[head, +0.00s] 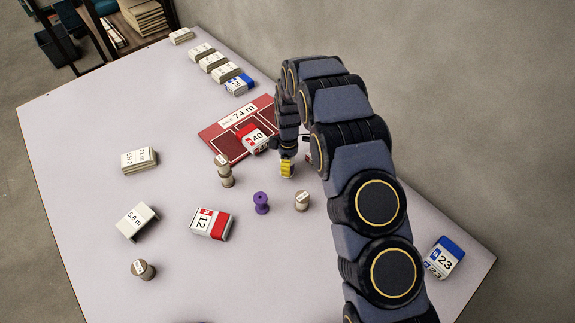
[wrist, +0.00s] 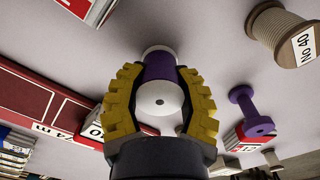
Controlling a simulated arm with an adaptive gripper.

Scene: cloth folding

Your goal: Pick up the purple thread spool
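The purple thread spool (wrist: 161,68), purple thread with white ends, is between the yellow fingers of my gripper (wrist: 160,80) in the wrist view. One white end with a hole faces the camera. The fingertips close in on both sides of the thread and appear to touch it. In the head view my gripper (head: 287,168) is low over the table, and I cannot make out the spool there. Whether it still touches the table is unclear. A separate all-purple dumbbell-shaped piece (head: 261,203) stands nearby; it also shows in the wrist view (wrist: 250,112).
Beige spools (head: 225,171) (head: 302,201) and a red-white box (head: 210,223) stand close by. A red card (head: 222,137) and a red box (head: 252,139) lie behind. A blue-white box (head: 444,257) is at the right edge. The left table surface (head: 85,130) is mostly free.

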